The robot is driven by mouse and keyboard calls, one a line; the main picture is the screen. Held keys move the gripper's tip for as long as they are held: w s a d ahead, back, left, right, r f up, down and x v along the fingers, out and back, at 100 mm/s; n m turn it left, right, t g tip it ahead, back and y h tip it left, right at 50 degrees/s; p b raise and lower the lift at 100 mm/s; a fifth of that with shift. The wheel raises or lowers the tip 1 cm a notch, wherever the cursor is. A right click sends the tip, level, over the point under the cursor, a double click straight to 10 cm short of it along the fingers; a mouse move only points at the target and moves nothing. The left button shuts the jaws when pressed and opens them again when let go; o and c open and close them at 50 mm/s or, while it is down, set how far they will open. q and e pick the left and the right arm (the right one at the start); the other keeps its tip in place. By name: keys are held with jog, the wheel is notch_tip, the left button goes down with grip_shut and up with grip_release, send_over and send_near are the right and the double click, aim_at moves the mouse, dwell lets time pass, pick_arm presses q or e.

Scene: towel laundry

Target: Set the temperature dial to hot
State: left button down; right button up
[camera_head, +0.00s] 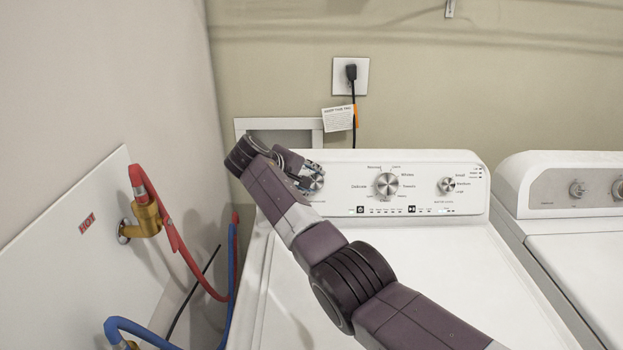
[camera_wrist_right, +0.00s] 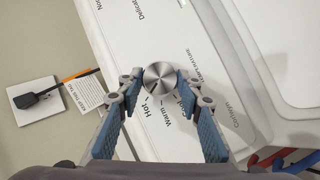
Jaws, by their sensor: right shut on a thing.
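The temperature dial (camera_wrist_right: 160,78) is a round silver knob on the washer's white control panel. In the right wrist view, labels beside it read Hot (camera_wrist_right: 146,109) and Warm, with further labels partly hidden by a finger. I cannot tell which label the dial points to. My right gripper (camera_wrist_right: 161,84) is shut on the dial, one blue-padded finger on each side. In the head view the same gripper (camera_head: 306,174) is at the panel's left end and covers part of the dial (camera_head: 316,180). My left gripper is not in view.
The washer (camera_head: 460,290) also has a large middle dial (camera_head: 386,184) and a smaller right dial (camera_head: 446,185). A second machine (camera_head: 575,235) stands at the right. Red (camera_head: 180,245) and blue hoses run along the left wall. A plugged outlet (camera_head: 350,76) is behind.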

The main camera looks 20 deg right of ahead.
jog(key=shift+f+m, duration=0.15)
jog(key=shift+m, duration=0.15)
dwell(0.4)
jog(key=o, duration=1.2)
jog(key=shift+c, duration=0.2)
jog(key=shift+r, duration=0.2)
jog(key=v, duration=1.1)
jog(key=shift+s+r, duration=0.25)
jog(key=shift+r, duration=0.15)
jog(key=shift+a+f, duration=0.1)
